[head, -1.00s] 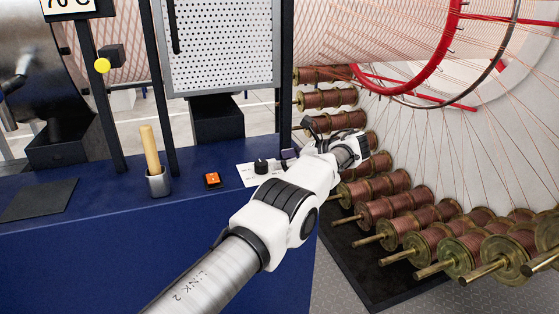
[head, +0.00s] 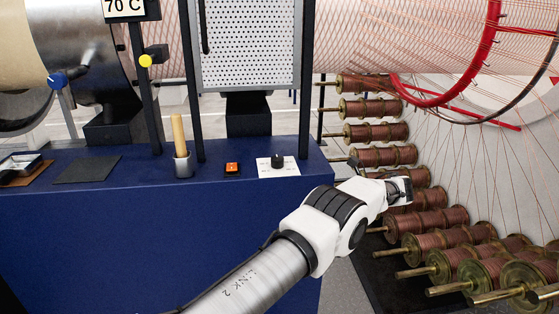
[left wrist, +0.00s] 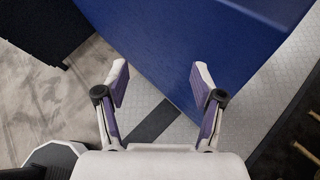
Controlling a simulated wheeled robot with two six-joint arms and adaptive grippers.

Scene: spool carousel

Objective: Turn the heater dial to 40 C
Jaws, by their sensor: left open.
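The heater dial (head: 277,161) looks to be the small black knob on a white card (head: 265,171) at the right end of the blue bench top. Its pointer and the card's marks are too small to read. A sign (head: 124,8) at the top left reads 70 C. My left arm reaches across the front of the bench, and its gripper end (head: 400,190) is right of the dial, past the bench corner, apart from it. In the left wrist view my left gripper (left wrist: 160,72) is open and empty, above floor beside the blue bench (left wrist: 185,35). My right gripper is not in view.
Left of the dial are an orange switch (head: 232,168) and a metal cup (head: 183,167) with a wooden handle. A perforated panel (head: 250,45) stands behind. Copper spools (head: 370,108) on brass rods crowd the right. A blue knob (head: 57,79) sits by the drum.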

